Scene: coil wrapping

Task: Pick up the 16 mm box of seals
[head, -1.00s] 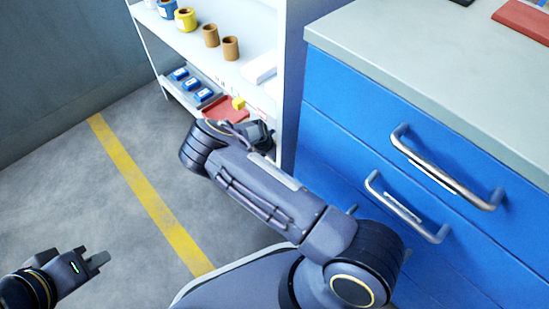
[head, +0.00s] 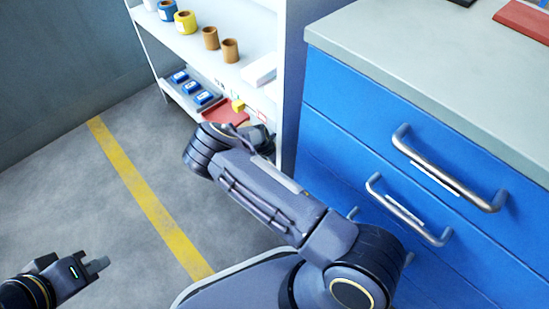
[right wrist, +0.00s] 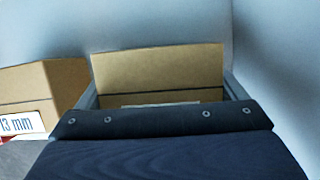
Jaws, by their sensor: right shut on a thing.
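A tan cardboard box (right wrist: 155,68) stands between the two fingers of my right gripper (right wrist: 158,92) in the right wrist view. The gripper is shut on it. The box's label is almost wholly hidden by the gripper body, so I cannot read its size. A second cardboard box (right wrist: 45,82), labelled "13 mm", stands just left of it. In the head view my right forearm reaches to the lower shelf (head: 222,116) and hides the held box. My left gripper (head: 98,262) is open and empty above the floor at the lower left.
White shelf walls rise close behind and to the right of the held box. In the head view the upper shelf holds brown rolls (head: 230,51) and coloured tape rolls. Blue boxes (head: 191,87) lie on the lower shelf. A blue drawer cabinet (head: 340,125) stands right of the shelf.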

